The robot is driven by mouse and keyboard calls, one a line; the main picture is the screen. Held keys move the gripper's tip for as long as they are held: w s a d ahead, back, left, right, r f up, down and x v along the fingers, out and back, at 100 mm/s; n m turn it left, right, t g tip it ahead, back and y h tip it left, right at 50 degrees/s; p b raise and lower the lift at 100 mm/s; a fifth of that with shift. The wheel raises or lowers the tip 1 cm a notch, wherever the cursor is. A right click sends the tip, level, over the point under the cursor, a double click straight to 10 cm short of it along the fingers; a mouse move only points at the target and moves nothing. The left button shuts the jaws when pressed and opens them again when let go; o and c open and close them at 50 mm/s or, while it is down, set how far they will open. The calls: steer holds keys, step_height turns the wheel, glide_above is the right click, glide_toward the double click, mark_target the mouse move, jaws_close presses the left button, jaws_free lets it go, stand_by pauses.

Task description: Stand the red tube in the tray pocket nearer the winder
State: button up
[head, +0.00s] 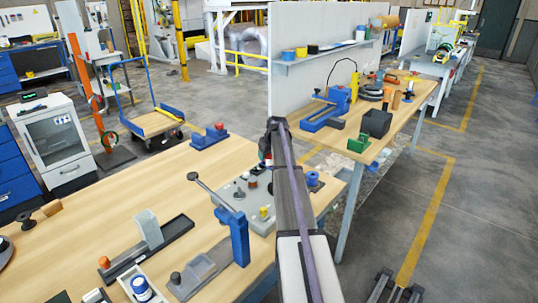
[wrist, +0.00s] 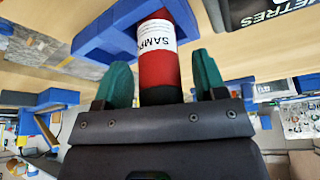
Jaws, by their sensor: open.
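My gripper (wrist: 162,62) is open, with a green finger on each side of the tube and a visible gap to both. In the head view my arm hides most of this spot. I cannot tell the tray's pockets there. A blue machine with a dark spool (head: 325,112), perhaps the winder, stands on the far bench.
A grey control box (head: 238,192), a blue lever post (head: 238,238) and a blue block with a red top (head: 208,137) stand on the near bench (head: 185,175). A black bin (head: 377,123) and a green block (head: 359,143) are on the far bench.

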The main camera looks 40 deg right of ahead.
steer(key=p+v, duration=1.1)
steer(key=v, duration=0.1)
steer(key=shift+r, duration=0.2)
steer(key=shift+w, duration=0.1)
